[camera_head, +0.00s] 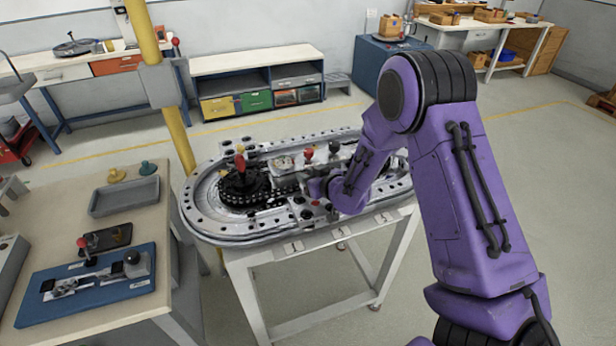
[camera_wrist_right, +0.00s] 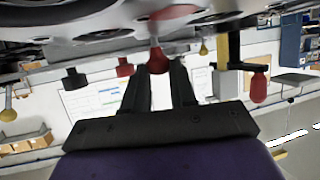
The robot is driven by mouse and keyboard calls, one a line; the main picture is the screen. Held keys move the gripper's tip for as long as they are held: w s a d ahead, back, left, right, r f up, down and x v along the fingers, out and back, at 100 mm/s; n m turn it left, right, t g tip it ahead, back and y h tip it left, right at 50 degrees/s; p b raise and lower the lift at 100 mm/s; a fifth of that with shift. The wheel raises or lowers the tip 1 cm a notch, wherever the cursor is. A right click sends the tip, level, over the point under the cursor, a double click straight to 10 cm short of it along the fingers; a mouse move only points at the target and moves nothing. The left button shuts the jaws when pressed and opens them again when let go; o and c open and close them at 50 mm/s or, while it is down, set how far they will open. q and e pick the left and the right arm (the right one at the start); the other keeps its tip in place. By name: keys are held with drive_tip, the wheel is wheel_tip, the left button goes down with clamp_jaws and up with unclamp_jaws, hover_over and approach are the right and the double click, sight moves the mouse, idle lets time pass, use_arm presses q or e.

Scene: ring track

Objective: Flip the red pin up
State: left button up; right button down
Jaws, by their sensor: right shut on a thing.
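The ring track (camera_head: 225,238) is a grey metal oval on a white-legged stand in the middle of the head view. My right arm reaches over it from the right, with its gripper (camera_head: 318,188) low at the track's near middle. In the right wrist view the two dark fingers (camera_wrist_right: 160,82) are closed on a red round-ended pin (camera_wrist_right: 157,60) beneath the track. Other red knobs show in the head view, one upright beyond the gripper (camera_head: 308,153) and one over the black disc (camera_head: 240,163). My left gripper is not in view.
A yellow post (camera_head: 178,130) stands close to the track's left end. A wooden table (camera_head: 150,215) with a blue board (camera_head: 90,285) is at the left. A low cabinet (camera_head: 258,65) is behind. The floor in front of the stand is clear.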

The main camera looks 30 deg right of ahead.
drive_tip(key=shift+r, duration=0.7)
drive_tip(key=shift+f, duration=0.1)
drive_tip(key=c, duration=0.9)
unclamp_jaws()
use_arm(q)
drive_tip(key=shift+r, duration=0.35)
use_arm(e)
drive_tip(key=shift+s, duration=0.35)
drive_tip(key=b+v, duration=0.2)
drive_tip(key=v, duration=0.8)
drive_tip(key=shift+w, duration=0.1)
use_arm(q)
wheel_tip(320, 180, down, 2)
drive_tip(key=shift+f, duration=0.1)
